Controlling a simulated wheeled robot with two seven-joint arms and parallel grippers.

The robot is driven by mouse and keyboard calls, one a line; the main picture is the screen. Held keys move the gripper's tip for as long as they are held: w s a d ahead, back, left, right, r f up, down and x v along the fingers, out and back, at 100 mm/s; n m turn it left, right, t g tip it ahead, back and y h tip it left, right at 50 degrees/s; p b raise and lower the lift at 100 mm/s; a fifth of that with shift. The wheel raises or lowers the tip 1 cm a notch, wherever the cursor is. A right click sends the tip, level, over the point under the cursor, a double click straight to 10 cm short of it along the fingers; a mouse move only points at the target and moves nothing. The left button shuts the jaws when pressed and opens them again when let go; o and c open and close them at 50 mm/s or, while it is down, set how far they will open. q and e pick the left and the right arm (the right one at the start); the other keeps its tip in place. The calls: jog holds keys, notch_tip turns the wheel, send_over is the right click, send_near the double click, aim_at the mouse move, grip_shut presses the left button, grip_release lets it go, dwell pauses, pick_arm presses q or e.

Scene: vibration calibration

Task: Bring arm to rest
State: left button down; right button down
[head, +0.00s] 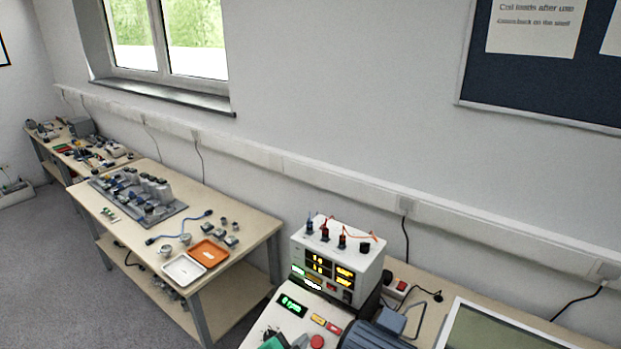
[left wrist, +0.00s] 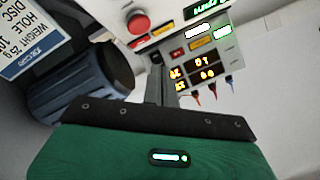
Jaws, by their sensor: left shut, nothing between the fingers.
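My left gripper (head: 299,342) shows at the bottom edge of the head view, its green body partly cut off, in front of the white control panel (head: 272,325). In the left wrist view its grey fingers (left wrist: 156,72) are shut together with nothing between them. The panel has a green readout that looks like 0 rpm and a red round button (head: 317,341), which also shows in the wrist view (left wrist: 138,22). A ribbed blue motor (head: 375,336) is right of the panel; the wrist view shows it left of the fingers (left wrist: 75,92). My right gripper is not in view.
A white instrument (head: 337,262) with amber readouts and coloured leads stands behind the panel. A printed weight label (left wrist: 35,42) is near the motor. Side tables (head: 250,222) hold trays and parts.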

pick_arm(q)
jog(key=s+a+f+n+g+y, duration=0.1)
jog(key=s+a+n+g+y, duration=0.4)
jog(key=s+a, duration=0.8)
jog(key=s+a+f+n+g+y, duration=0.15)
jog(key=s+a+n+g, duration=0.45)
jog(key=s, duration=1)
notch_tip(320, 180, down, 31)
jog(key=a+t+b, duration=0.1)
jog(key=a+b, duration=0.1)
jog(key=s+a+f+g+b, duration=0.1)
jog(key=s+a+f, duration=0.2)
jog(key=s+f, duration=1.6)
notch_tip(320, 180, down, 4)
jog(key=shift+s+a+f, duration=0.15)
jog(key=shift+s, duration=0.2)
jog(key=c, duration=2.1)
grip_release()
